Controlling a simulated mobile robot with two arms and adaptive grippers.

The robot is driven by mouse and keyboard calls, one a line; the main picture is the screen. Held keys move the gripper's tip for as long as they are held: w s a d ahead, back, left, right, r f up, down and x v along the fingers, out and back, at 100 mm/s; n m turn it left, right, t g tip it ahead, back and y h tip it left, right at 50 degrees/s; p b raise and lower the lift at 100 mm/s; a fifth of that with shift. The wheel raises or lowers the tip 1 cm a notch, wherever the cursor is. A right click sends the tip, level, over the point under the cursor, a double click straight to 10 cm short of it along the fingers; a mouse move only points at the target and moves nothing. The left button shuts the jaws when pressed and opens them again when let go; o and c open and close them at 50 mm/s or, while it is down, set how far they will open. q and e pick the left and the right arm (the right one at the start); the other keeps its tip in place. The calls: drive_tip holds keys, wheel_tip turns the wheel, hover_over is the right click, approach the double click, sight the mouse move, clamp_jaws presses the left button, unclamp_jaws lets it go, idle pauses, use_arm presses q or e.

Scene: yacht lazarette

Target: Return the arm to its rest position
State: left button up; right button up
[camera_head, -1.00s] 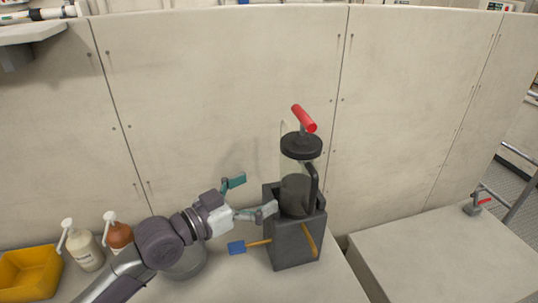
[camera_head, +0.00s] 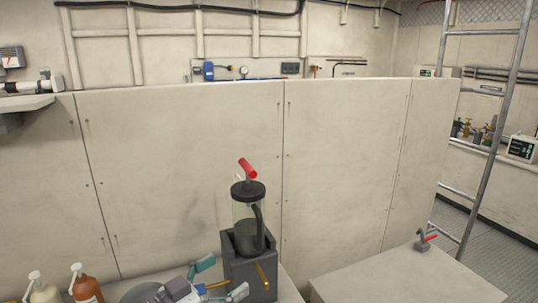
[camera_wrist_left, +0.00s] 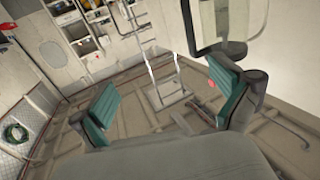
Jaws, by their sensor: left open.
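My left gripper (camera_head: 221,277) is at the bottom of the head view, low at the left side of a dark pump-like device. Its teal-padded fingers are apart with nothing between them. They also show spread and empty in the left wrist view (camera_wrist_left: 165,98). Most of the left arm is cut off by the bottom edge of the head view. The device has a clear cylinder, a black cap, a red handle (camera_head: 248,168) and a dark box-shaped base (camera_head: 238,268) with an orange lever. Whether the near fingertip touches the base I cannot tell. My right gripper is not in view.
A white pump bottle (camera_head: 45,292) and a brown pump bottle (camera_head: 86,289) stand at the lower left. A tall pale panel (camera_head: 180,180) stands behind the device. A pale box top (camera_head: 400,285) with a small red-handled fitting (camera_head: 424,240) is at the right. A ladder (camera_head: 490,130) stands beyond.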

use_arm(q)
drive_tip(key=s+a+f+n+g+y, duration=0.1)
drive_tip(key=s+f+g+y, duration=0.15)
drive_tip(key=s+f, duration=0.4)
drive_tip(key=s+a+f+n+g+y, duration=0.15)
drive_tip(key=s+f+y, duration=0.25)
drive_tip(key=f, duration=0.5)
drive_tip(key=s+a+f+n+g+y, duration=0.25)
drive_tip(key=s+a+f, duration=0.25)
drive_tip(key=s, duration=0.3)
drive_tip(key=s+a+f+n+g+y, duration=0.25)
drive_tip(key=s+a+f+y, duration=0.2)
drive_tip(key=s, duration=0.45)
wheel_tip(320, 180, down, 30)
drive_tip(key=s+f+g+b, duration=0.1)
drive_tip(key=s+g+b, duration=0.1)
drive_tip(key=s+a+f, duration=0.2)
drive_tip(key=s+f, duration=1.2)
drive_tip(key=s, duration=0.2)
drive_tip(key=shift+a+f+m+g+h+b, duration=0.35)
drive_tip(key=shift+a+f+m+g+b, duration=0.05)
drive_tip(key=shift+m+b, duration=0.05)
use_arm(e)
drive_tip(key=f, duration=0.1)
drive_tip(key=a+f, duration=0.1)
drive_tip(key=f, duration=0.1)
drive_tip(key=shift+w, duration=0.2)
